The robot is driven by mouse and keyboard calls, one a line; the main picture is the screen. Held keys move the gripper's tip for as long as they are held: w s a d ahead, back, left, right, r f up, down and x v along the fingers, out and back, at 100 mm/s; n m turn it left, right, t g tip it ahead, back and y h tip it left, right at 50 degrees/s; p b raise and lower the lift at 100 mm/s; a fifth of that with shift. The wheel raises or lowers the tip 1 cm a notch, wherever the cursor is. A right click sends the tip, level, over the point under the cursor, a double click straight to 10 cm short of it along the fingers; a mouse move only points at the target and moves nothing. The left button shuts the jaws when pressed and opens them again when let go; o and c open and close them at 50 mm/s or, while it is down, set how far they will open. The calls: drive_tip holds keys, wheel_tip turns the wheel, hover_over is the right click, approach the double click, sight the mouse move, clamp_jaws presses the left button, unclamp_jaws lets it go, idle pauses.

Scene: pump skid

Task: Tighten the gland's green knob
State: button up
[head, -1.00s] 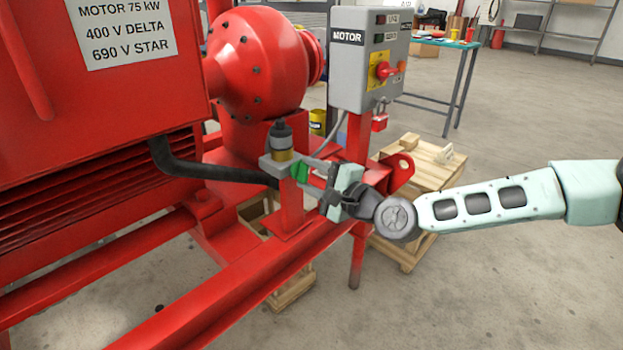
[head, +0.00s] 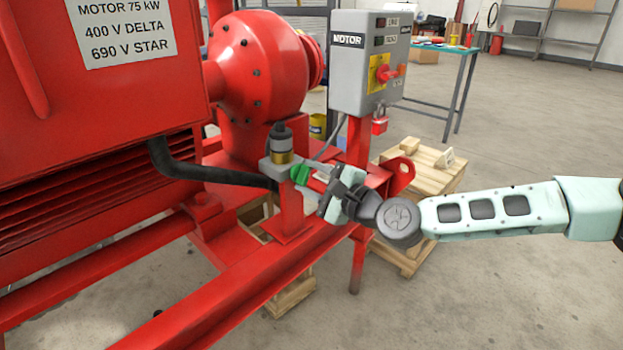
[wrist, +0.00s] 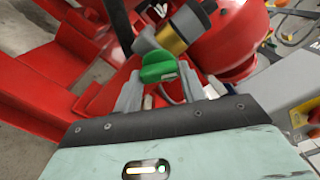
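The green knob (head: 300,174) sits on the gland at the side of a small grey bracket on the red skid. In the wrist view the knob (wrist: 158,68) lies between the tips of my two fingers, its winged face toward me. My gripper (head: 317,180) reaches it from the right in the head view. In the wrist view the fingers (wrist: 160,82) stand apart on either side of the knob, with narrow gaps seeming to show. The gland behind the knob is mostly hidden.
A grey and brass cylindrical fitting (head: 281,143) stands on the bracket close above the knob. A black hose (head: 210,172) runs in from the left. The grey motor switch box (head: 370,62) on its red post stands behind. A wooden pallet (head: 425,165) lies on the floor behind.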

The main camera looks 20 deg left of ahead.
drive_tip(key=o, duration=0.4)
drive_tip(key=shift+c, duration=0.2)
drive_tip(key=p+v, duration=0.1)
drive_tip(key=v, duration=1.6)
drive_tip(key=shift+d+p, duration=0.25)
drive_tip(key=shift+p, duration=0.05)
drive_tip(key=shift+s, duration=0.1)
